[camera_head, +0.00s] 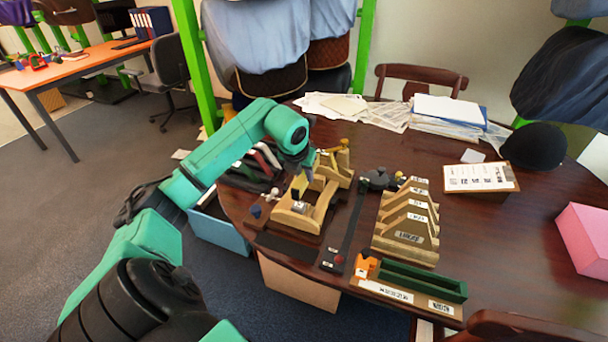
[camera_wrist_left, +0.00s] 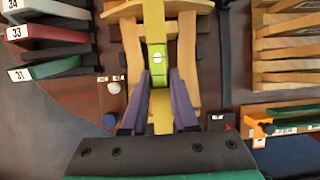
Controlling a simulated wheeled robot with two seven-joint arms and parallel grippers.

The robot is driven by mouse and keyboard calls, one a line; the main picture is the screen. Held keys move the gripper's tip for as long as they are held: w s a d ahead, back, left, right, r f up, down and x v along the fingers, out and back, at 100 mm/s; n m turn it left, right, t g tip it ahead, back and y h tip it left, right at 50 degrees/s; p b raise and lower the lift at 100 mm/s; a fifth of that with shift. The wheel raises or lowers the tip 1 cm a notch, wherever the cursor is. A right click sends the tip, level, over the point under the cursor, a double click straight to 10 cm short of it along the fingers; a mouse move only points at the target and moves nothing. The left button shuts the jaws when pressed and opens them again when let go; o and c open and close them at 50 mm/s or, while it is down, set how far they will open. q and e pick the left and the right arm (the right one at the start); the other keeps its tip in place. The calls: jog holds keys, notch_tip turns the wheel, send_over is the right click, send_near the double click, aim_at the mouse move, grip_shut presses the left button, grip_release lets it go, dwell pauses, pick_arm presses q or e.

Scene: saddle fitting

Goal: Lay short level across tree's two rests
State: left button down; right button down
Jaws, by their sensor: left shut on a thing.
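The wooden tree (camera_head: 287,217) stands on the dark table, left of centre in the head view. Its two side rails and cross-piece show below my gripper in the left wrist view (camera_wrist_left: 187,50). My left gripper (camera_wrist_left: 158,90) is shut on the short level, a yellow-green bar with a small vial (camera_wrist_left: 156,52). The level points lengthwise away from the gripper and appears over the middle of the tree. In the head view my left gripper (camera_head: 303,178) is at the tree's far part. Whether the level touches the tree I cannot tell. My right gripper is out of view.
Numbered coloured frames (camera_wrist_left: 45,36) stand left of the tree. Several graded wooden pieces (camera_head: 408,222) stand to the right, with a green tray (camera_head: 422,280) and an orange item (camera_head: 366,264) nearer. Papers (camera_head: 445,108) and a clipboard (camera_head: 480,177) lie further back.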

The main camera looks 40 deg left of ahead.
pick_arm(q)
jog(key=shift+f+b, duration=0.7)
jog(key=shift+f, duration=0.15)
jog(key=shift+f+b, duration=0.5)
jog(key=shift+f, duration=0.1)
jog(key=shift+f+b, duration=0.3)
dwell(1.0)
jog(key=shift+c, duration=1)
grip_release()
